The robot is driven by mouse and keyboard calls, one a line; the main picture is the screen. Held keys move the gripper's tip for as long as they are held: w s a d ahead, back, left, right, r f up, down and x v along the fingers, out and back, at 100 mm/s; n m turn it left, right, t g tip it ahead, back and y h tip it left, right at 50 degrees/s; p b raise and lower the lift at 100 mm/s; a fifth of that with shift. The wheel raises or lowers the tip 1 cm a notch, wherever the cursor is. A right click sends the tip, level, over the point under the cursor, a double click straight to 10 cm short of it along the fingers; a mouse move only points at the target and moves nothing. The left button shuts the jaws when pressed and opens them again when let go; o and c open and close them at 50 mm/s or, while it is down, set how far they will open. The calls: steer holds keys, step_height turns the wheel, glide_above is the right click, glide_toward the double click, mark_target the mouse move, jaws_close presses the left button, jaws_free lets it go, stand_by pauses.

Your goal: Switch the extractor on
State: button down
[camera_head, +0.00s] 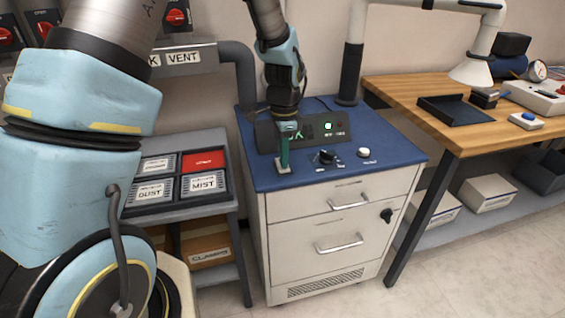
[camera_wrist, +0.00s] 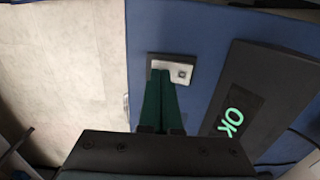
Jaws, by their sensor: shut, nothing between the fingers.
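A white cabinet (camera_head: 288,236) with a blue top (camera_head: 395,162) stands ahead, with a thick pipe (camera_head: 351,72) rising at its back. A dark box on it (camera_head: 265,137) has a display that reads "OK" in green, also in the wrist view (camera_wrist: 238,118). A small metal plate (camera_wrist: 188,72) with a round feature sits near the top's front left edge. My gripper (camera_head: 284,168) points down at this plate, its green fingers shut and empty. In the wrist view the fingertips (camera_wrist: 163,76) overlap the plate's left part, left of the round feature. I cannot tell whether they touch it.
A black knob (camera_head: 326,157) and a white knob (camera_head: 364,153) sit right of my gripper. A green light (camera_head: 328,126) glows behind them. A tray with labelled panels, one red (camera_head: 203,160), is at the left. A wooden bench (camera_head: 420,92) with a hood (camera_head: 470,72) is at the right.

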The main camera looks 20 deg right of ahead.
step_height(320, 180, up, 7)
steer(key=p, duration=0.5)
steer(key=shift+f, duration=0.15)
stand_by(0.4)
steer(key=w+a+r+n, duration=0.1)
steer(key=a+r+n, duration=0.25)
steer(key=a, duration=0.35)
steer(key=w+a+r+n, duration=0.15)
steer(key=a+n, duration=0.25)
steer(key=a, duration=0.4)
steer(key=s+a+r+n, duration=0.1)
steer(key=s+a+n, duration=0.2)
steer(key=a+n, duration=0.2)
steer(key=s+a+r+n+t, duration=0.1)
steer(key=a+n, duration=0.4)
steer(key=a, duration=0.5)
steer(key=shift+s+r+n+t, duration=0.35)
steer(key=shift+s+r, duration=0.3)
steer(key=shift+s, duration=0.55)
